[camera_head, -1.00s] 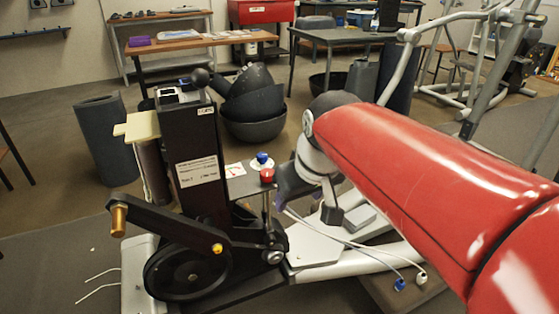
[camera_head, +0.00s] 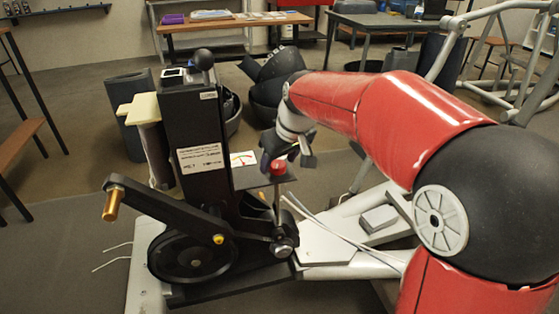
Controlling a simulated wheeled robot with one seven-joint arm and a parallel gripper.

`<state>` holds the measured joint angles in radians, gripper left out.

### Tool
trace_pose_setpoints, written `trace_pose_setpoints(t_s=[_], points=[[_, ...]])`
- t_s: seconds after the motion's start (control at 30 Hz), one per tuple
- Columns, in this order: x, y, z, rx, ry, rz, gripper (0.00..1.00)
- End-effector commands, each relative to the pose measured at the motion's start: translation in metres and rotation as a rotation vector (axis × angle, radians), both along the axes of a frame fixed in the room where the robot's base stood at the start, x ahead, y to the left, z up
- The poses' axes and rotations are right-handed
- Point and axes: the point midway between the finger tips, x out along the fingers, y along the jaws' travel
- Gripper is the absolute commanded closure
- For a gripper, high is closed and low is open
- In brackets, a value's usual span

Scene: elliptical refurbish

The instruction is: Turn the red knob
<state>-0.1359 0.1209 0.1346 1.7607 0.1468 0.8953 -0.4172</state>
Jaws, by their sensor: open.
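The red knob (camera_head: 278,167) sits on the small grey plate (camera_head: 262,178) that juts from the right side of the black upright of the exercise machine. My gripper (camera_head: 284,155) is at the end of the red arm, just behind and above the knob in the picture. Its dark fingers show only partly, and it looks open. I cannot tell whether a finger touches the knob. The blue knob seen earlier beside the red one is hidden behind my gripper. A white dial card (camera_head: 243,159) lies left of the red knob.
The black upright (camera_head: 197,130) with a ball-topped lever (camera_head: 203,60) stands left of the knob. A crank arm (camera_head: 165,208) with a brass handle is in front. White cables (camera_head: 310,215) run to the right. Dark bowls (camera_head: 270,85) stand behind.

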Motion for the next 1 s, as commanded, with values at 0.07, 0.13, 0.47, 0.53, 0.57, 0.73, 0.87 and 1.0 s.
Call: trace_pose_setpoints(t_s=[0.07,0.13,0.47,0.53,0.57,0.73,0.87,1.0], points=[[0.0012,0.0011,-0.0047,-0.001,0.001,0.0,0.41],[0.0019,0.0014,-0.006,0.0,0.0,0.0,0.41],[0.0018,0.0013,-0.0059,-0.001,-0.001,0.0,0.56],[0.0018,0.0011,-0.0059,0.0,0.0,-0.001,0.66],[0.0018,0.0011,-0.0058,0.0,0.0,-0.001,0.69],[0.0017,0.0012,-0.0058,0.0,0.0,-0.001,0.85],[0.0014,0.0016,-0.0057,-0.002,0.0,-0.038,0.85],[0.0003,0.0029,-0.0057,-0.003,0.002,-0.146,0.85]])
